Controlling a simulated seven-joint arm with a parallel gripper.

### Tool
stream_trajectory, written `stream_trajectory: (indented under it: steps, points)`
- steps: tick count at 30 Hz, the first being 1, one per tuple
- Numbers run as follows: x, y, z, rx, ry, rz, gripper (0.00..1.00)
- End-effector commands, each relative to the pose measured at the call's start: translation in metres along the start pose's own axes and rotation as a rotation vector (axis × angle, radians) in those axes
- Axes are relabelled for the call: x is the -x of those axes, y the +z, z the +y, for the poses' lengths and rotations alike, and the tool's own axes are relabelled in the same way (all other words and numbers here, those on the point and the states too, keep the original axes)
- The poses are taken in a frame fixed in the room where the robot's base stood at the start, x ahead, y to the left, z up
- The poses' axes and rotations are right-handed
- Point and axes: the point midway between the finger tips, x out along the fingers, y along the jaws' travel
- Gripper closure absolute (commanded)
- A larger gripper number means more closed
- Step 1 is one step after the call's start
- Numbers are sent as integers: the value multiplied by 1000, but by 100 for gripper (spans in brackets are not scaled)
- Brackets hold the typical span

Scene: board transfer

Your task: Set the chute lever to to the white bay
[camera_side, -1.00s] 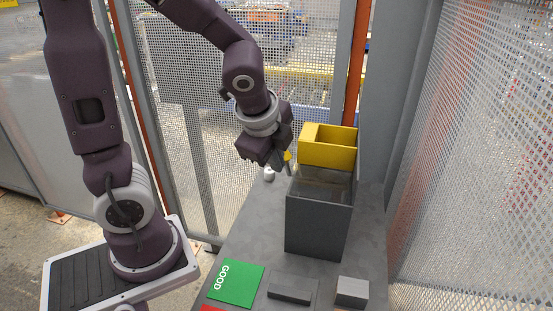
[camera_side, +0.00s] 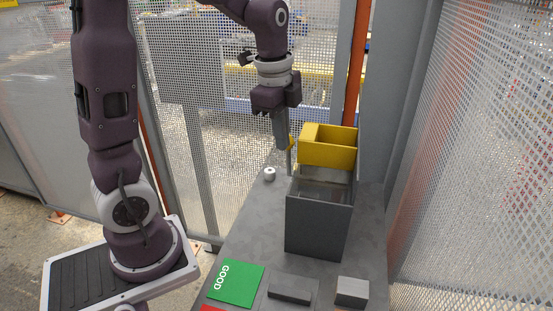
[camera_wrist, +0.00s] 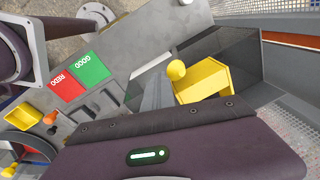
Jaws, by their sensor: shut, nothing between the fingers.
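The chute lever is a thin grey post with a yellow knob (camera_side: 291,143), standing at the left edge of the chute box. The knob also shows in the wrist view (camera_wrist: 176,70), in front of the yellow bay (camera_wrist: 206,82). My gripper (camera_side: 282,146) points down, with its shut, empty fingers just left of the knob and partly hiding it. Contact cannot be told. In the wrist view a grey finger (camera_wrist: 157,92) reaches up beside the knob. The yellow bay (camera_side: 328,152) sits behind the grey chute box (camera_side: 318,225).
A small white cylinder (camera_side: 269,174) stands on the grey table left of the box. A green GOOD plate (camera_side: 236,284), a dark block (camera_side: 290,289) and a grey block (camera_side: 352,291) lie at the front. A red REDO plate (camera_wrist: 62,83) is beside the green one. Mesh fencing surrounds the table.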

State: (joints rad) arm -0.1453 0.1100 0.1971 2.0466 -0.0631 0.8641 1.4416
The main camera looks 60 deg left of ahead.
Motion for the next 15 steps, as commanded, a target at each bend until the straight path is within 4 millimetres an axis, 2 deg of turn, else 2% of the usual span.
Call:
stream_trajectory:
  steps: [9, 15]
  points:
    - [4, 13, -46, 24, 288, 80, 100]
    - [2, 20, -70, 20, 285, 80, 100]
